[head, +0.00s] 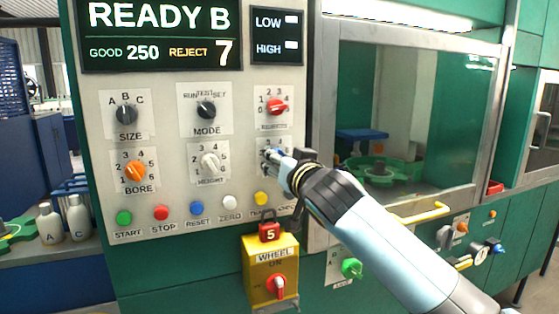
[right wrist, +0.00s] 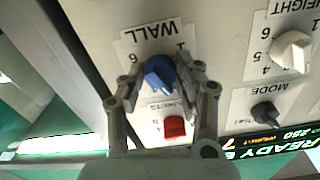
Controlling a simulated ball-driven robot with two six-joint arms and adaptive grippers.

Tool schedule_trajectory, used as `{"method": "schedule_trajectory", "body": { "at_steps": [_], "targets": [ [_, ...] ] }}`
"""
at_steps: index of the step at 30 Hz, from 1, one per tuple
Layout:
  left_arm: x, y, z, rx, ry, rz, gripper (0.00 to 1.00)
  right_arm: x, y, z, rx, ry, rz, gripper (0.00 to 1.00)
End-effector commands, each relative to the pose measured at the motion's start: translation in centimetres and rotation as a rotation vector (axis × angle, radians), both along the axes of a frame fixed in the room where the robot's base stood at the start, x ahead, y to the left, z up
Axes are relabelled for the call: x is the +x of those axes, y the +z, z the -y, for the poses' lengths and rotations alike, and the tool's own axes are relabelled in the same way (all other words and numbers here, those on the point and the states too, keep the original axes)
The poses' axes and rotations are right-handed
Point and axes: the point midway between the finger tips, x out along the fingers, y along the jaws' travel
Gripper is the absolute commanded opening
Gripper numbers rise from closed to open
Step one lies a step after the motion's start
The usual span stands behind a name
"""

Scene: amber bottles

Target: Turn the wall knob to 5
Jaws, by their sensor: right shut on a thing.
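The wall knob is a blue dial knob on the grey panel, below the red-knobbed dial in the head view. Its blue edge (head: 279,152) barely shows there, as my right gripper (head: 274,156) covers most of it. In the right wrist view, the blue knob (right wrist: 158,74) sits under the label WALL, between the two fingers of my right gripper (right wrist: 167,88). The fingers are shut on its sides. The numbers 6 and 1 show beside it; others are covered by the fingers. I cannot tell which number its pointer faces. My left gripper is out of view.
Close around are the red knob (head: 277,107), the white HEIGHT knob (head: 210,164) and the black MODE knob (head: 206,110). A yellow button (head: 261,198) and a yellow WHEEL box (head: 270,270) are below. A glass door (head: 420,130) with a yellow handle (head: 420,213) is right.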

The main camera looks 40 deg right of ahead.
Motion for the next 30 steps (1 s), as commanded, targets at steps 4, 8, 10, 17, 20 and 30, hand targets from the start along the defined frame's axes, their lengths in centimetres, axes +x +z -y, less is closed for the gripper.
{"method": "schedule_trajectory", "body": {
  "at_steps": [4,8,10,17,20,30],
  "targets": [
    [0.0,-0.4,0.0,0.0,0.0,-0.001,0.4,0.0,-0.1,0.0,0.024,0.001,0.007,0.01],
    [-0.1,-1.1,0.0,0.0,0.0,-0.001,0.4,0.0,-0.2,0.0,0.077,0.001,0.019,0.01],
    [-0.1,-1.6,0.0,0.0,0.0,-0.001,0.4,0.0,-0.2,0.0,0.117,0.0,0.029,0.01],
    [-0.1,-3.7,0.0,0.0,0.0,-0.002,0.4,0.0,-0.3,-0.1,0.304,0.002,0.074,0.01],
    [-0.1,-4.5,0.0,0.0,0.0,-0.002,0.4,0.1,-0.3,-0.1,0.396,0.001,0.097,0.01],
    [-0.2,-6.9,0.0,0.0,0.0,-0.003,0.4,0.1,-0.2,-0.1,0.71,0.001,0.172,0.01]
  ]
}}
